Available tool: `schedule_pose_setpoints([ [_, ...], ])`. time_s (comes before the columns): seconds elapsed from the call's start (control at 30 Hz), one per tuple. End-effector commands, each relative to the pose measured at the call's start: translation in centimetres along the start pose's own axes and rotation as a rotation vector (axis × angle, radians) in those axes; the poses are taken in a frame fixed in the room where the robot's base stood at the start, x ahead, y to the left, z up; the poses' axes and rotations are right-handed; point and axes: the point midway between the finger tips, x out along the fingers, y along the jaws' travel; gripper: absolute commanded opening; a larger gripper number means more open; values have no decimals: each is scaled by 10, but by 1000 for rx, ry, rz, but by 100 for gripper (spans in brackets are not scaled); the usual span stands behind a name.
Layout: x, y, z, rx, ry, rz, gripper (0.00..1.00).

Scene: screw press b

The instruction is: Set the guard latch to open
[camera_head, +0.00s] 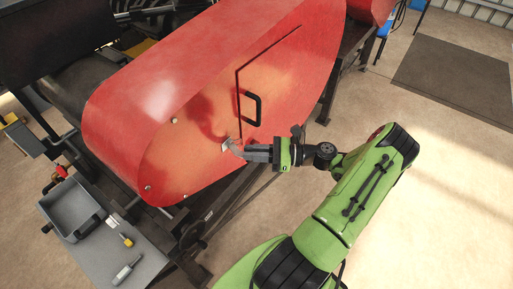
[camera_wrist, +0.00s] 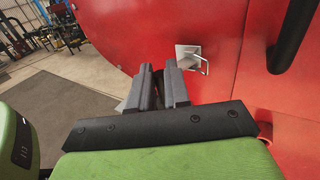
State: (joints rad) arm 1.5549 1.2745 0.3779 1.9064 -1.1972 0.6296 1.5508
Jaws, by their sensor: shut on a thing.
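The red guard (camera_head: 210,110) of the press has a small metal guard latch (camera_head: 227,145) below and left of its black handle (camera_head: 251,108). My gripper (camera_head: 247,152) reaches it from the right, fingers close together. In the wrist view, the latch's pale plate and bent metal piece (camera_wrist: 188,53) show on the red face just beyond and right of the fingertips (camera_wrist: 160,80). The exact latch setting cannot be told.
A grey bench (camera_head: 146,262) with a grey bin (camera_head: 72,206) and hand tools stands at lower left. The black handle (camera_wrist: 291,35) stands out from the guard at right in the wrist view. Open floor (camera_head: 440,150) lies to the right, with a dark mat (camera_head: 455,75).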

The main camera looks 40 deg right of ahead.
Motion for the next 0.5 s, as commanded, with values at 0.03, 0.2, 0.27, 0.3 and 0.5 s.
schedule_pose_setpoints([
  [0.03, 0, 0, 1, -2, -1, 2, 0],
  [0.2, 0, 0, 0, -3, -1, 4, 0],
  [0.27, 0, 0, 0, -3, -1, 3, 0],
  [0.3, 0, 0, 0, -3, -1, 3, 0],
  [0.5, 0, -1, 0, -3, -1, 2, 32],
])
